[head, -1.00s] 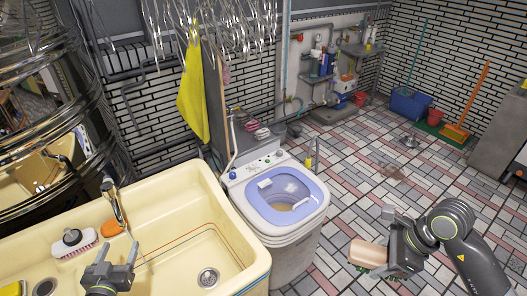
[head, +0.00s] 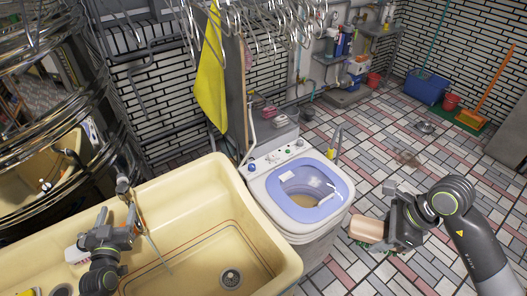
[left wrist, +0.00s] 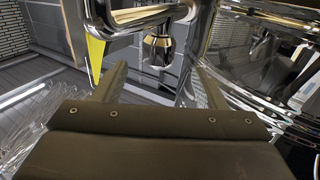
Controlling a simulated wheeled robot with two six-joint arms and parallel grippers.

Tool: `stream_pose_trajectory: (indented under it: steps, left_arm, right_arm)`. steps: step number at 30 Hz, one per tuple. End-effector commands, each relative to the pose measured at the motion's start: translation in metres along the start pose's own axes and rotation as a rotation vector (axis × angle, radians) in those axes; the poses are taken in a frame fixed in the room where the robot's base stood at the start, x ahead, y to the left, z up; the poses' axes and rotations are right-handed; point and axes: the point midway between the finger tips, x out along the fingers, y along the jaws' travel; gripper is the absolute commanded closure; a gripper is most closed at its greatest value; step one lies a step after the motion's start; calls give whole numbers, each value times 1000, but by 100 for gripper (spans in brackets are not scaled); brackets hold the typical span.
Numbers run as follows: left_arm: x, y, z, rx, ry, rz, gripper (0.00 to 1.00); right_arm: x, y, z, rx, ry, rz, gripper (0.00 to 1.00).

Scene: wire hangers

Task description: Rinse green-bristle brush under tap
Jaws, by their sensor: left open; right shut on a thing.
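The brush (head: 367,229) has a pale pinkish-tan back. My right gripper (head: 388,222) is shut on it and holds it over the floor, right of the washing machine. Its bristles are barely visible now. The chrome tap (head: 123,187) stands at the left of the cream sink (head: 203,181). A thin grey line runs from it down into the basin; I cannot tell if it is water. My left gripper (head: 117,217) is open at the tap. In the left wrist view, the tap (left wrist: 158,48) shows beyond and between its open fingers (left wrist: 160,85); contact is unclear.
A white washing machine (head: 257,188) with a blue lid stands between the sink and the brush. Wire hangers (head: 265,25) and a yellow cloth (head: 211,80) hang above. The tiled floor at right is mostly clear.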

Motion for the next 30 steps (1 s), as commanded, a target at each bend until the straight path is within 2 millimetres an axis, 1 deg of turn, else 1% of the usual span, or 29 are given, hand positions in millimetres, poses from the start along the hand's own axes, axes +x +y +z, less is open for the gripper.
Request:
stream_pose_trajectory:
  steps: [1,9,12,15,21,29,30]
  left_arm:
    - [10,0,-1,0,3,1,35]
    - [63,0,0,1,3,0,35]
    - [78,0,1,0,2,0,35]
    - [90,0,1,0,2,0,35]
    - [100,0,0,0,0,0,35]
    - [101,0,-1,0,0,0,35]
    - [101,0,-1,0,0,0,39]
  right_arm:
    - [0,0,0,0,0,0,71]
    - [8,0,-4,0,0,0,71]
    - [12,0,-5,0,0,0,71]
    - [15,0,-6,0,0,0,71]
    - [16,0,-7,0,0,0,71]
    - [16,0,-7,0,0,0,71]
    - [16,0,-7,0,0,0,71]
